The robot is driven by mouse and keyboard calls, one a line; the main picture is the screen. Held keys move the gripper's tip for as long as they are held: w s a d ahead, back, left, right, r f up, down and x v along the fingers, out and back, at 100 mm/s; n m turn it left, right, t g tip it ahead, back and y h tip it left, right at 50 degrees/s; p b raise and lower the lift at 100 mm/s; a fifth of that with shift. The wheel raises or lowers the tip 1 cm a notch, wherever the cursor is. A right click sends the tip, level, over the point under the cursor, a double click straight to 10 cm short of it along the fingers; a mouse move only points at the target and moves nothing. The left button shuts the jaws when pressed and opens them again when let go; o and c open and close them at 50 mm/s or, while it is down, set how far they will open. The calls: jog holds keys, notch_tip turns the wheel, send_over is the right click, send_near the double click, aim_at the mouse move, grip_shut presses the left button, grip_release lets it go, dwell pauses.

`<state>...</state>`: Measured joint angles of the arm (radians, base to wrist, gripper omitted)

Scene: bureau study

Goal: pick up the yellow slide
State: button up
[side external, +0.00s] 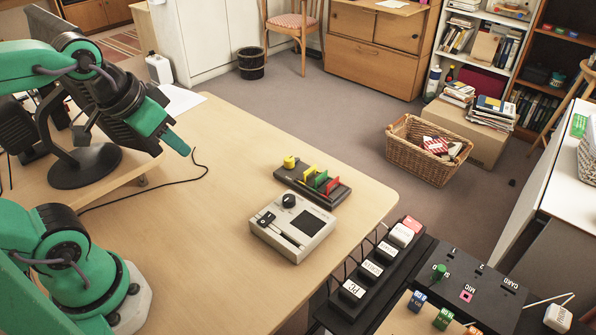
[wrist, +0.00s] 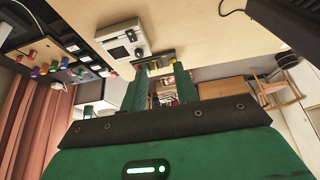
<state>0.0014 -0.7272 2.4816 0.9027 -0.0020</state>
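The yellow slide (side external: 309,171) stands upright in a dark slotted holder (side external: 335,194) on the desk, at the end of a row with a green slide (side external: 320,179) and a red slide (side external: 332,186). A round yellow knob (side external: 290,162) sits at the holder's far left end. In the wrist view the holder (wrist: 150,68) is small, partly behind the fingers, and I cannot pick out the yellow slide there. My gripper (side external: 187,153) is raised above the desk, left of the holder and well apart from it. Its two green fingers (wrist: 160,82) are apart and empty.
A grey-white device (side external: 293,225) with a black knob stands right in front of the holder. A black panel of labelled switches (side external: 372,268) lies beyond the desk's right edge. A monitor stand (side external: 85,165) and cable are at left. The desk between my gripper and the holder is clear.

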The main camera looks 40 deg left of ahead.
jog(key=w+r+g, duration=0.1)
jog(key=w+g, duration=0.1)
jog(key=w, duration=0.7)
jog(key=g, duration=0.4)
send_over(310, 176)
jog(key=f, duration=1.5)
jog(key=shift+w+a+f, duration=0.1)
jog(key=shift+a+f, duration=0.1)
jog(key=shift+f, duration=0.1)
jog(key=shift+f, duration=1.2)
jog(key=shift+f, duration=0.1)
